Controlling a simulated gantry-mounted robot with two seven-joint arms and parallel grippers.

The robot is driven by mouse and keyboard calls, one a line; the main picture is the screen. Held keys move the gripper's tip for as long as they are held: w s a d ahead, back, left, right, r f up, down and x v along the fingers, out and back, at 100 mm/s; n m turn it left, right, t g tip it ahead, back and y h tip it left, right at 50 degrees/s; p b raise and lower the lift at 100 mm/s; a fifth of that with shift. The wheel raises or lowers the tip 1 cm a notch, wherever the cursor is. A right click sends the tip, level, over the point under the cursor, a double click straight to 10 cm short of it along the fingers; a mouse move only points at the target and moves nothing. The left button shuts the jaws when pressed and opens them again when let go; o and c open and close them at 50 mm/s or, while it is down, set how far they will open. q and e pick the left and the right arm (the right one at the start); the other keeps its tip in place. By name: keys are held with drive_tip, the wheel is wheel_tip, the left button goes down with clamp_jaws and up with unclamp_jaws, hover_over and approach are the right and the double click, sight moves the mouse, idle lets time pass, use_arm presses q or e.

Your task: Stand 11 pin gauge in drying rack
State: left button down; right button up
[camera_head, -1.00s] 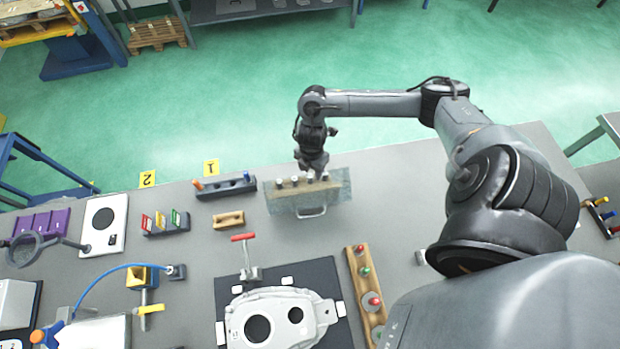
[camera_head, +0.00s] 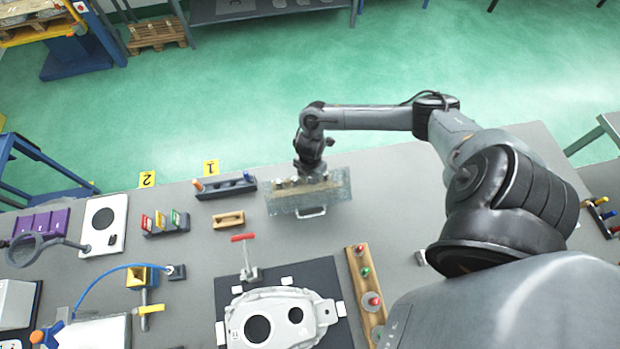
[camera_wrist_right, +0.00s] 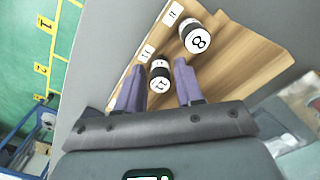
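In the right wrist view, the pin gauge marked 11 (camera_wrist_right: 158,78), with a dark body and white numbered top, stands in a wooden block (camera_wrist_right: 232,62) beside a label 11. My right gripper (camera_wrist_right: 160,72) is open. Its two purple fingers are on either side of this pin gauge, and narrow gaps seem to show. In the head view, my right gripper (camera_head: 314,170) is low at the back of the block (camera_head: 308,187), hiding part of its row of pins. A dark rack (camera_head: 222,190) with an orange and a blue pin stands left of the block. My left gripper is out of view.
A pin marked 8 (camera_wrist_right: 197,38) stands close to the gripped spot in the same block. A clear cover with a handle (camera_head: 311,212) surrounds the block. A small wooden holder (camera_head: 228,220) and a casting on a black mat (camera_head: 325,272) are nearby.

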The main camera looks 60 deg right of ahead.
clamp_jaws()
